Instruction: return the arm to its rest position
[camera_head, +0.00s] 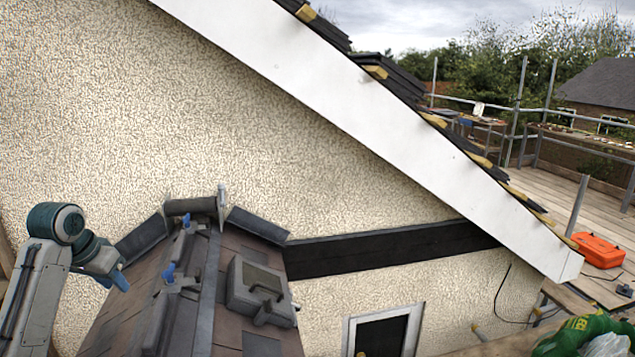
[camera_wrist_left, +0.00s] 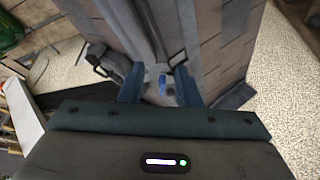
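My left arm (camera_head: 40,280) is grey and teal and comes in low at the left in the head view. Its gripper (camera_head: 118,280) hangs beside the left slope of the small tiled roof (camera_head: 130,290). In the left wrist view the two blue fingers (camera_wrist_left: 160,82) stand apart with a gap between them. No held object is visible. My right arm and gripper are not in view.
The small roof carries blue clips (camera_head: 168,272) along its ridge and a grey box-like piece (camera_head: 256,290) on its right slope. A pebbled wall (camera_head: 200,110) stands behind. A white sloping board (camera_head: 380,110) crosses above. An orange case (camera_head: 600,250) lies on the scaffold deck.

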